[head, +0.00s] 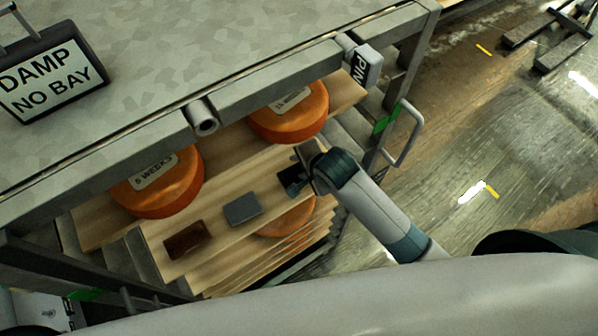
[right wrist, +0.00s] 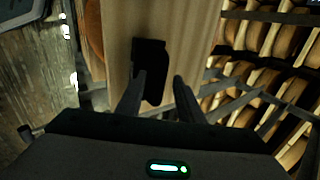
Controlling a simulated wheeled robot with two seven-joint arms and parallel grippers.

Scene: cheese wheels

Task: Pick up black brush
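The black brush (head: 287,177) lies on the light wooden board (head: 213,190), at its right end, in the head view. My right gripper (head: 298,172) is over it and hides part of it. In the right wrist view the black brush (right wrist: 150,62) is a dark block on the board, ahead of and partly between the two fingers. The right gripper (right wrist: 159,77) is open there, with a gap between its fingertips. The left finger overlaps the brush's edge in the picture; I cannot tell whether they touch. My left gripper is not in view.
A grey block (head: 242,209) and a brown brush (head: 186,240) lie on the same board to the left. Orange cheese wheels (head: 290,112) sit behind, under the overhanging table top (head: 200,60). A metal handle (head: 408,135) stands right of my gripper.

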